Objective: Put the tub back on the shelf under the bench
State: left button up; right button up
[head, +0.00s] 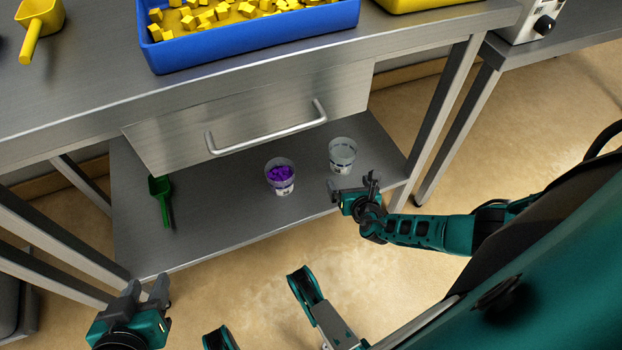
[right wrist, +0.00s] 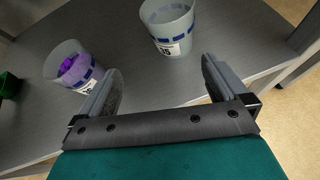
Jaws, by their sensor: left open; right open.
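A clear tub (head: 342,154) with a blue band and a white label stands upright on the shelf (head: 225,215) under the bench, near its right end. A second tub (head: 280,177) with purple pieces in it stands to its left. My right gripper (head: 354,185) is open and empty just in front of the clear tub. In the right wrist view the clear tub (right wrist: 167,25) is beyond the open fingers, and the purple-filled tub (right wrist: 76,65) is to the left, near the left finger. My left gripper (head: 143,292) is open and empty near the shelf's front left corner.
A green scoop (head: 161,198) lies on the shelf's left side. A drawer (head: 255,112) with a bar handle hangs above the shelf. On the bench are a blue tray (head: 250,42) of yellow cubes and a yellow scoop (head: 37,30). Bench legs flank the shelf.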

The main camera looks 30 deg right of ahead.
jog(key=a+r+m+y, duration=0.2)
jog(key=a+r+m, duration=0.55)
jog(key=a, duration=0.25)
jog(key=a+r+m+y, duration=0.3)
jog(key=a+r+m, duration=0.4)
jog(key=a, duration=0.4)
pick_arm(q)
jog(key=shift+r, duration=0.15)
pick_arm(e)
jog(key=s+r+m+g+y, duration=0.1)
jog(key=s+r+m, duration=0.4)
jog(key=s+m, duration=0.5)
jog(key=m, duration=0.4)
jog(key=shift+s+d+g+y, duration=0.15)
jog(key=shift+s+g+y, duration=0.15)
jog(key=shift+y, duration=0.1)
pick_arm(q)
jog(key=shift+r, duration=0.1)
pick_arm(e)
jog(key=shift+r, duration=0.15)
